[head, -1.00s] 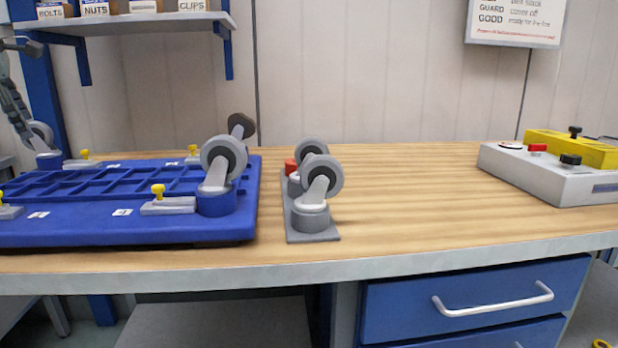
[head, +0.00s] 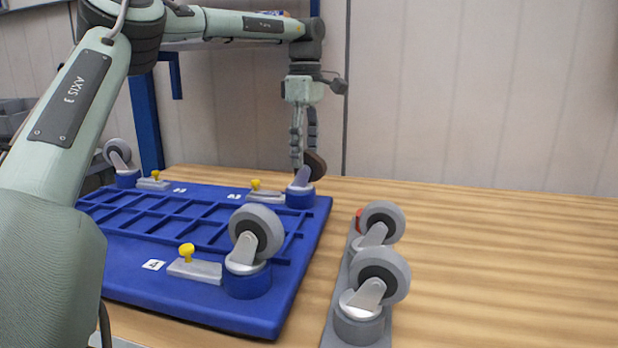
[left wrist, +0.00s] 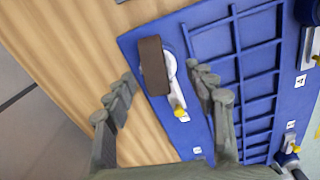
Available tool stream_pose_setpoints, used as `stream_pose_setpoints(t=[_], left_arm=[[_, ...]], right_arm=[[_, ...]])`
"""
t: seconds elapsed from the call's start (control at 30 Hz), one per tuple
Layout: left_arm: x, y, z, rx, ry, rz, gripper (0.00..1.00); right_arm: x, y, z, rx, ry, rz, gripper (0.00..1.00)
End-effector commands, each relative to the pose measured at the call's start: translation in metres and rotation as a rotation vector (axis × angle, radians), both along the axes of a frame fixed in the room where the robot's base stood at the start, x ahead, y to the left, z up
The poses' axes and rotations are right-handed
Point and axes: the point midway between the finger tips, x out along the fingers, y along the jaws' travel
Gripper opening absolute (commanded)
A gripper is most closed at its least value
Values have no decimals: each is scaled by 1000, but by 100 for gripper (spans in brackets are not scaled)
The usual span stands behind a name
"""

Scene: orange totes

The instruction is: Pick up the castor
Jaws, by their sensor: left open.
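A castor with a brown wheel (head: 315,164) stands in a blue cup at the far right corner of the blue plate (head: 215,297). In the left wrist view the brown wheel (left wrist: 154,66) lies between the fingers, beyond their tips. My left gripper (head: 304,146) points down just above and behind this castor, open and holding nothing. Its fingers also show in the left wrist view (left wrist: 161,74). Grey-wheeled castors stand at the plate's near right (head: 257,232) and far left (head: 118,153) corners. My right gripper is out of view.
Two more grey castors (head: 380,275) stand on a grey strip (head: 338,318) right of the plate, with a red item (head: 358,218) beside the farther one. Yellow-knobbed clamps (head: 195,268) stand on the plate. The wooden bench (head: 500,270) is clear on the right.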

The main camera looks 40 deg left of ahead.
Motion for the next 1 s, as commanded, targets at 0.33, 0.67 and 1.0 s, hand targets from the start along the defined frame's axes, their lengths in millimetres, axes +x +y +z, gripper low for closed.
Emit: stream_pose_setpoints(t=[0.33, 0.67, 1.0], left_arm=[[0, 4, -44, 0, 0, 2, 55], [1, 4, -45, 1, -1, 2, 39], [1, 4, -44, 2, -2, 2, 0]], right_arm=[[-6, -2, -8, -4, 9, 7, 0], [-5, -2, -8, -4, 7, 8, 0], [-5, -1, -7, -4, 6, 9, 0]])
